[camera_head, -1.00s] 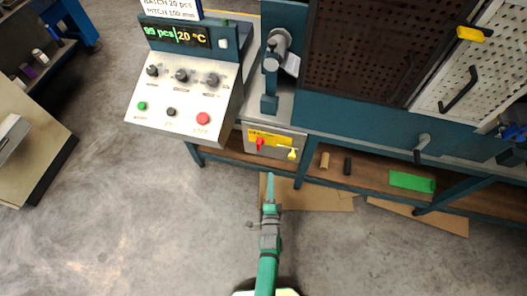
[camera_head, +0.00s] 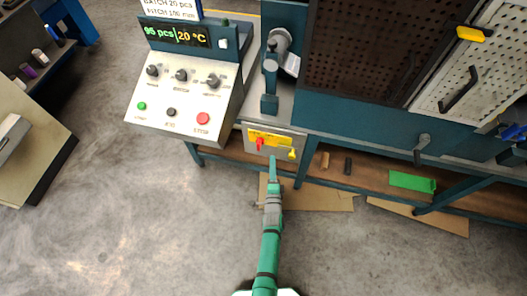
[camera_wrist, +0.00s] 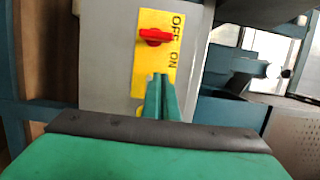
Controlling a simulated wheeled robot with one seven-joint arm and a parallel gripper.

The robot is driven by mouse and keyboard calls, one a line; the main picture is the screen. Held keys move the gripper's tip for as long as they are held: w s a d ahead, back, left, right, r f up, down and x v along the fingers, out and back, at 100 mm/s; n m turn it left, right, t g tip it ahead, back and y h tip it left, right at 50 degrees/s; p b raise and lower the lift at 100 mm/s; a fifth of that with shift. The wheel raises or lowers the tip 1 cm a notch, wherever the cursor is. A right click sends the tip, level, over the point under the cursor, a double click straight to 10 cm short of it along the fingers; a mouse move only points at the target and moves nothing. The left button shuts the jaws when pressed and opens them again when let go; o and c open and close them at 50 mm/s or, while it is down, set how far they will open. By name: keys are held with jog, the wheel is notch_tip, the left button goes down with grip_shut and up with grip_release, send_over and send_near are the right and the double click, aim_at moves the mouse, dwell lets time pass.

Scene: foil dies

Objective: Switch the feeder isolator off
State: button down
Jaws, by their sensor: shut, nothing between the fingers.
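A grey switch box (camera_head: 270,153) on the front of the blue machine carries a yellow plate (camera_head: 275,137) with a red handle (camera_head: 260,144) and, to its right, a yellow handle (camera_head: 292,154). In the wrist view the yellow plate (camera_wrist: 163,60) reads OFF and ON, and the red handle (camera_wrist: 155,37) lies across it near OFF; I cannot tell which setting it marks. My gripper (camera_head: 273,159) is shut and empty, just below the box. In the wrist view the fingers (camera_wrist: 160,80) cover the lower part of the plate, and the yellow handle is mostly hidden.
A sloped control panel (camera_head: 180,95) with knobs and buttons stands left of the box, and its display (camera_head: 177,34) reads 96 pcs and 20 °C. A shelf (camera_head: 360,175) with small items runs to the right.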

aim_at(259, 145)
jog(key=w+a, duration=0.3)
jog(key=w, duration=0.3)
jog(key=shift+a, duration=0.25)
